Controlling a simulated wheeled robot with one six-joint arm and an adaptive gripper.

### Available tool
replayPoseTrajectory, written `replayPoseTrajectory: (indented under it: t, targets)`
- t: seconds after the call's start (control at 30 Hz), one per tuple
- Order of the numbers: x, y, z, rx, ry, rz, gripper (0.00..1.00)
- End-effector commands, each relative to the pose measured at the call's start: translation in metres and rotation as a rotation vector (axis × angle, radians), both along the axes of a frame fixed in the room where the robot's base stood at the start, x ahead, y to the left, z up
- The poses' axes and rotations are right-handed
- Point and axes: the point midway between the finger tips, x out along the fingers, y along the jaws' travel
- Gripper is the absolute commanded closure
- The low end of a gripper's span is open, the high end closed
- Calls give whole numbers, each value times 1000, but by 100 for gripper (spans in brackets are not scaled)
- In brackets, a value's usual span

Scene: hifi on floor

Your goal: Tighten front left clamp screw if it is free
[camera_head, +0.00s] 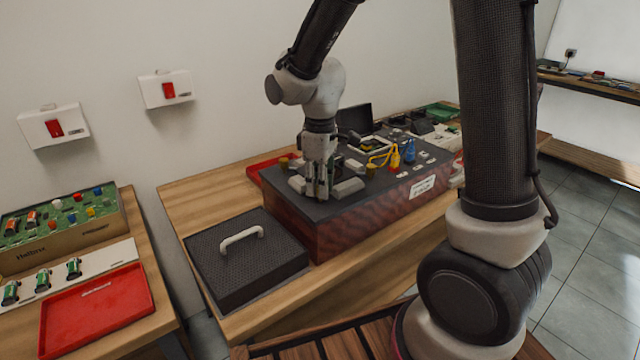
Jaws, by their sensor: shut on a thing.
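A hifi unit with a dark top and reddish-brown woven sides (345,222) stands on the wooden table. My gripper (318,194) points straight down at the left part of its top, near the front edge. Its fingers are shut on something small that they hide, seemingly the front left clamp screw. Pale grey blocks (348,187) lie on the top on both sides of the fingers. Two brass-coloured knobs show on the top, one behind left of my gripper (284,162) and one to its right (371,170). I cannot tell how tight any screw is.
A black perforated cover with a pale handle (246,262) lies left of the unit. Yellow (395,160) and blue (410,152) parts and a yellow cable stand on its top to the right. A red tray (97,308) lies on the left table.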

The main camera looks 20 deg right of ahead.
Motion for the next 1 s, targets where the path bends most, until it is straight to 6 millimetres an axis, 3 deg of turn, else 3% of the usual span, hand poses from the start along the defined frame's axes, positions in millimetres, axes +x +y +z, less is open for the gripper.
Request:
replayPoseTrajectory:
  t: [1.0]
  targets:
    - [1,0,1,1,-3,-965,100]
